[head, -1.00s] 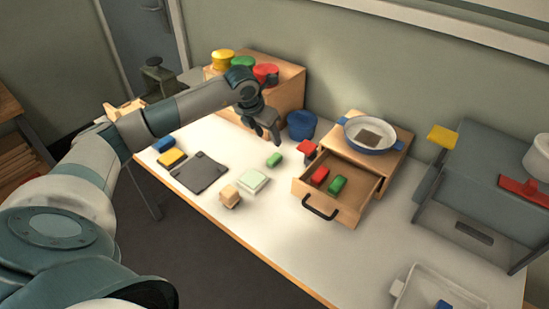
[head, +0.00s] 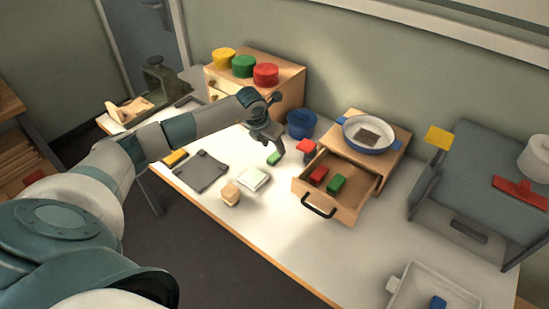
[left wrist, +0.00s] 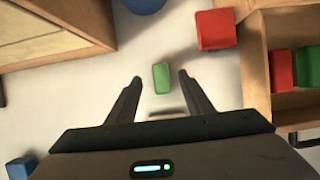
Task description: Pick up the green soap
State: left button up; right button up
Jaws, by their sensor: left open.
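The green soap (head: 274,159) is a small green block lying on the white table, left of the open drawer. It also shows in the left wrist view (left wrist: 161,77), beyond my fingertips and roughly midway between them. My left gripper (head: 276,148) is open and empty, above and close to the soap; in the left wrist view its two fingers (left wrist: 160,78) point toward it. Another green block (head: 337,184) lies in the drawer beside a red block (head: 319,176). My right gripper is not in view.
The open drawer (head: 329,208) juts out right of the soap, with a red block (head: 306,147) beside it. A blue bowl (head: 301,125) stands behind.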

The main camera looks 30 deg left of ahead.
aim_at(275, 155)
pick_arm(q)
jog(key=shift+f+p, duration=0.35)
jog(key=shift+f, duration=0.05)
notch_tip(275, 155, down, 2)
jog(key=shift+w+f+p, duration=0.1)
jog(key=shift+w+p, duration=0.05)
jog(key=shift+p, duration=0.35)
jog(key=shift+x, duration=0.85)
jog(key=c, duration=1.1)
